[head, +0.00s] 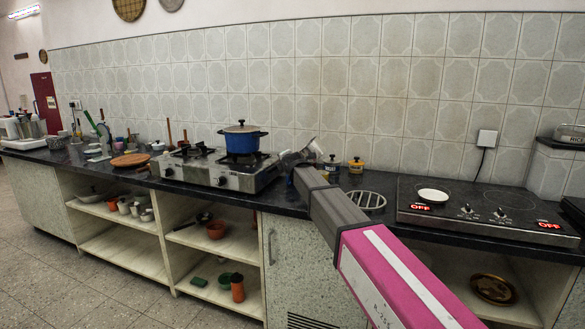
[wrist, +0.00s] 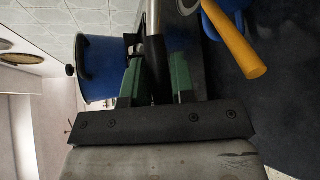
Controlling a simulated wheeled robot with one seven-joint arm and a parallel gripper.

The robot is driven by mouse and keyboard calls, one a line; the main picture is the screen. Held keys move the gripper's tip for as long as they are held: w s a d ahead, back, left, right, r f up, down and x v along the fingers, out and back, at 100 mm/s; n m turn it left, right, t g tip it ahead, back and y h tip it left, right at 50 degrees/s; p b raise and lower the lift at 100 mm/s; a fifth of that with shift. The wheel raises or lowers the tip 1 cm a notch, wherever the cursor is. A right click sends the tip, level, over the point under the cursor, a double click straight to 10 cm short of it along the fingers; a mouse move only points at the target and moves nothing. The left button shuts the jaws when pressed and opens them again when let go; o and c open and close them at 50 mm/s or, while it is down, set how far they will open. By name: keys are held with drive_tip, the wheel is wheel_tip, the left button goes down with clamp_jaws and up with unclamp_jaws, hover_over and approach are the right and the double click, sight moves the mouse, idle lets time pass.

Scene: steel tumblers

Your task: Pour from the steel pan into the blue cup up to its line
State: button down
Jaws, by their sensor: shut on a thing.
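My gripper (head: 291,160) is over the counter just right of the gas stove. A small dark blue vessel (head: 332,170), apparently the blue cup, stands on the counter just right of the pan. A blue vessel (wrist: 228,14) also shows at the upper right of the wrist view. The cup's line and contents cannot be seen.
A lidded blue pot (head: 241,140) sits on the stove (head: 235,178), close to my gripper. A yellow jar (head: 356,166) stands beside the blue vessel. A round grate (head: 366,200) and a cooktop (head: 480,210) with a white dish (head: 433,195) are to the right.

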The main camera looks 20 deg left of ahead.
drive_tip(key=shift+a+f+n+h, duration=0.1)
drive_tip(key=shift+f+n+h, duration=0.4)
drive_tip(key=shift+f+n, duration=0.2)
idle(2.3)
